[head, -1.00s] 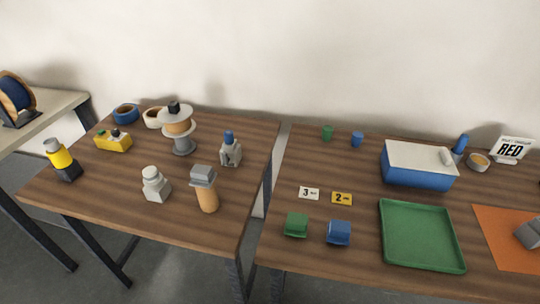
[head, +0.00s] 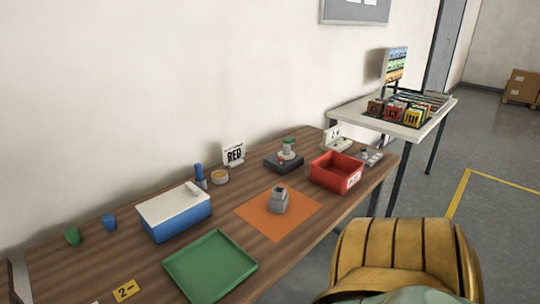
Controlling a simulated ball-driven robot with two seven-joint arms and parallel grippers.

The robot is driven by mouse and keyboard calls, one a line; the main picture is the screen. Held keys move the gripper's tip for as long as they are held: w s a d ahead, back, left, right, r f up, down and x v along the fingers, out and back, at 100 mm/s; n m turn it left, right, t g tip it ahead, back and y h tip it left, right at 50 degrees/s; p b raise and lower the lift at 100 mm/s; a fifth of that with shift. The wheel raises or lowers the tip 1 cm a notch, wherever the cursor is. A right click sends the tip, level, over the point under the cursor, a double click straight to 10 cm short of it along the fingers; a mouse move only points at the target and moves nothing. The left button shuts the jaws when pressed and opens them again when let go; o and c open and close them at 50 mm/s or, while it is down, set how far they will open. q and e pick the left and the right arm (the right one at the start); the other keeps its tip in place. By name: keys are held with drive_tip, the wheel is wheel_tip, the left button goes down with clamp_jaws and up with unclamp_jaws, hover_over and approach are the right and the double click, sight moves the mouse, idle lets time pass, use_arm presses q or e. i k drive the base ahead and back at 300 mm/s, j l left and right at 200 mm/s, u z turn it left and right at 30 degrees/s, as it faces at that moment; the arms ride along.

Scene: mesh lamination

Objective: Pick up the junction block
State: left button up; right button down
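A grey block-like piece with a narrower, dark-topped upper part (head: 278,201) stands on an orange mat (head: 252,217) in the middle of the table. It may be the junction block, but no label shows to confirm this. Nothing touches it from above. Neither of my grippers can be made out in the head view.
A green tray (head: 247,266) and a blue box with a white lid (head: 176,222) lie left of the mat. A red bin (head: 335,178) and a dark device (head: 283,164) stand behind and right. A gold ribbed shape fills the lower right. A side table (head: 425,125) holds cards.

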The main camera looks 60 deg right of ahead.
sight(278, 199)
drive_tip(key=z, duration=1.75)
